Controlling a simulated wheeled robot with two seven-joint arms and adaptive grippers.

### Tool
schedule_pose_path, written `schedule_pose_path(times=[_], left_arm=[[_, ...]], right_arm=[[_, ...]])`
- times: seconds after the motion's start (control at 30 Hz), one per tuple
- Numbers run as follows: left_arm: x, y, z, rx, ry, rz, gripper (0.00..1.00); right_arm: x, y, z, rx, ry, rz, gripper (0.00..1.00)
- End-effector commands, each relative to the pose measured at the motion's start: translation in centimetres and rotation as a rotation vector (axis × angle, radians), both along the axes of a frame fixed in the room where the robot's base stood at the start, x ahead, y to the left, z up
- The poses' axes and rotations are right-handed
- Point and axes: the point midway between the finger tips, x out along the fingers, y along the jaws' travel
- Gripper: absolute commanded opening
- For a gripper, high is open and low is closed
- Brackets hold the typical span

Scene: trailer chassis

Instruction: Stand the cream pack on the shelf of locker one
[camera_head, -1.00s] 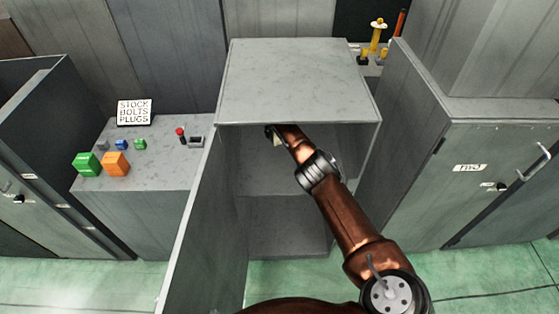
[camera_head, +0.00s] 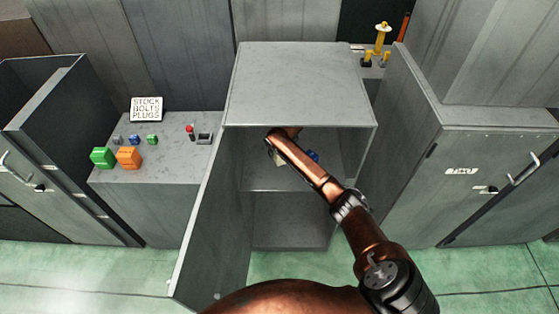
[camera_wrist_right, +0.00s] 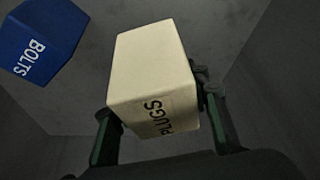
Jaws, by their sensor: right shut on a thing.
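The cream pack (camera_wrist_right: 152,75), marked PLUGS, sits between the two fingers of my right gripper (camera_wrist_right: 157,108), which is shut on it. In the head view a small part of the cream pack (camera_head: 278,157) shows inside the open middle locker (camera_head: 234,90), above its inner shelf (camera_head: 290,181); my arm hides much of it. I cannot tell whether the pack touches the shelf. The wrist view shows the pack tilted in the picture. My left gripper is not in view.
A blue pack (camera_wrist_right: 40,42) marked BOLTS is inside the locker, left of the cream pack in the wrist view; it shows behind my arm (camera_head: 313,156). The locker door (camera_head: 208,225) stands open at left. A counter (camera_head: 165,175) holds green and orange blocks.

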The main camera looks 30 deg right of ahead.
Motion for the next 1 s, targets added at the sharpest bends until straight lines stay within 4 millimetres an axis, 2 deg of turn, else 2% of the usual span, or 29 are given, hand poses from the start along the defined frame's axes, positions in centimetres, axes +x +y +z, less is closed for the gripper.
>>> schedule_pose_path(times=[0.03, 0.27, 0.5, 0.87, 0.9, 1.0], left_arm=[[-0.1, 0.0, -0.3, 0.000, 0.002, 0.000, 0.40], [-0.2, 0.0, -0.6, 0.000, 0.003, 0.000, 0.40], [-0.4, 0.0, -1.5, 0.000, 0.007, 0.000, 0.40], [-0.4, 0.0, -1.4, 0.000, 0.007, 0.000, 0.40], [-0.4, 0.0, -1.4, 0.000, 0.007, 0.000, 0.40], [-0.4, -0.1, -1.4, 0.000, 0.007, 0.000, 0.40]], right_arm=[[0.0, 0.0, -0.9, 0.000, 0.003, -0.001, 0.11], [0.0, 0.0, -2.3, 0.000, 0.003, 0.000, 0.11], [0.0, 0.0, -6.1, 0.000, 0.005, 0.000, 0.11], [-0.3, 0.1, -6.5, -0.001, 0.002, 0.000, 0.11], [-0.3, 0.2, -6.6, 0.000, 0.003, 0.000, 0.46], [-0.3, 0.1, -6.6, 0.000, 0.003, 0.000, 0.53]])
